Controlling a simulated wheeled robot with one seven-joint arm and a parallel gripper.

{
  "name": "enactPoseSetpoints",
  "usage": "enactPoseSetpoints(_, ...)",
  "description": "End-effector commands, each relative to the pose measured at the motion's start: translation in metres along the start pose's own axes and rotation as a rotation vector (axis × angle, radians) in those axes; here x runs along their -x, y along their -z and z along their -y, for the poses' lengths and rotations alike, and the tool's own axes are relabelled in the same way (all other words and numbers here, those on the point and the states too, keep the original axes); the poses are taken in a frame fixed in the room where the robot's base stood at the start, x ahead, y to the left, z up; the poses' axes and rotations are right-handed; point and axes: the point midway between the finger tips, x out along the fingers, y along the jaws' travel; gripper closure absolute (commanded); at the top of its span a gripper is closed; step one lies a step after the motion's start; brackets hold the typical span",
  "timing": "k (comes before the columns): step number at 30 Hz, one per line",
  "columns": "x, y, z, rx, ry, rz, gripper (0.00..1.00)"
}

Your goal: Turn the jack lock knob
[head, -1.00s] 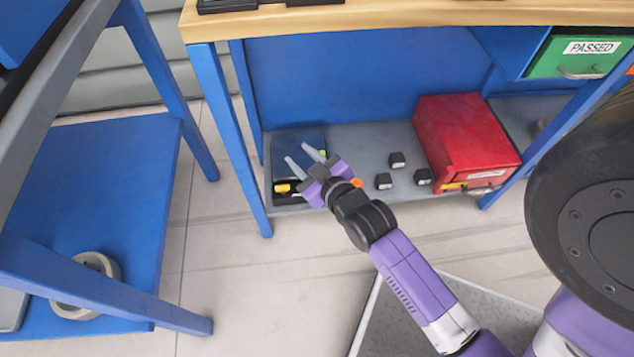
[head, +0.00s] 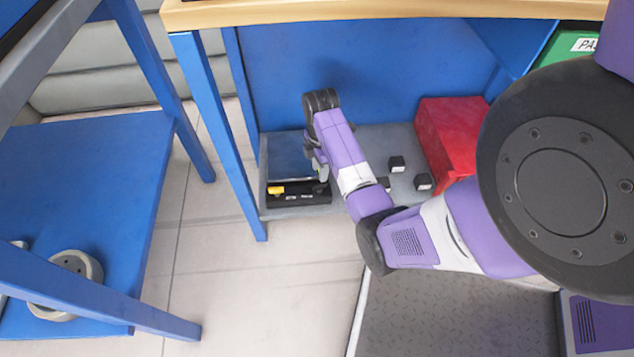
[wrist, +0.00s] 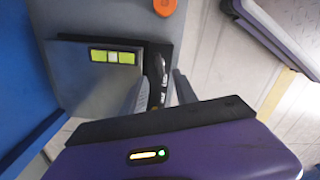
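The jack (head: 285,160) sits on the lower grey shelf, with a dark bluish top, a black front with small white labels and a yellow part at its front left. In the wrist view its black body (wrist: 157,62) shows beside a bright yellow-green piece. An orange round knob (wrist: 165,6) is at the top edge of the wrist view; the head view does not show it. My gripper (head: 321,172) is at the jack's right side, largely hidden by my arm. In the wrist view its two grey fingers (wrist: 162,92) are apart, with the black front between or behind them; contact is unclear.
Small black blocks (head: 397,164) and a red box (head: 446,135) stand right of my arm on the shelf (head: 345,205). A blue table leg (head: 222,140) stands left of the jack. The wooden tabletop (head: 350,12) overhangs above. Floor in front is clear.

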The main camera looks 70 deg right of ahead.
Motion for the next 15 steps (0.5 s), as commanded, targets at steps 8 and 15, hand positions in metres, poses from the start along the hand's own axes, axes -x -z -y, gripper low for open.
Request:
enactPoseSetpoints(8, -0.033, 0.000, 0.001, 0.017, 0.000, 0.000, 0.65)
enactPoseSetpoints(15, -0.067, 0.000, 0.000, 0.017, -0.002, 0.000, 0.65)
